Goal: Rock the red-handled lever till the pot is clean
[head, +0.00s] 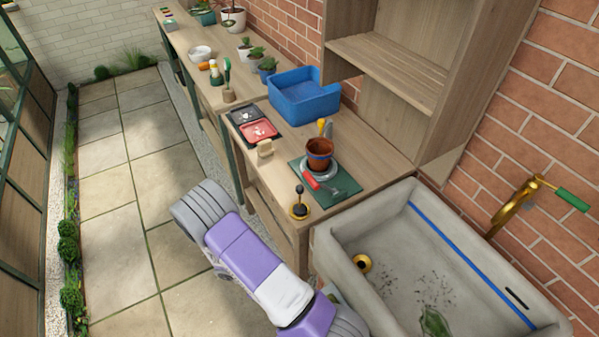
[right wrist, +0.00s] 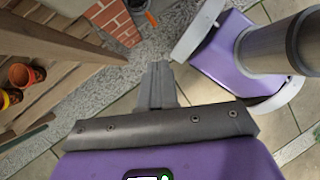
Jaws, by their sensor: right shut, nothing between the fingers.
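A terracotta pot (head: 320,150) stands upright on a round grey saucer (head: 305,169) on a green mat (head: 349,188). A red-handled hand tool (head: 312,181) with a dark metal head lies on the mat in front of it. A short upright lever with a black knob (head: 299,191) stands on a brass base at the bench's front corner. The brass tap (head: 517,205) has a green handle (head: 571,199); I see no clearly red-handled lever. My right gripper (right wrist: 158,72) is shut and empty in the right wrist view, away from the bench objects. My left gripper is not in view.
A stone sink (head: 401,258) with dirt specks and a green leaf (head: 434,322) adjoins the bench. A blue bin (head: 303,98), black and red trays (head: 258,131) and a wooden brush (head: 264,148) stand farther back. My purple arm crosses the paved floor before the bench.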

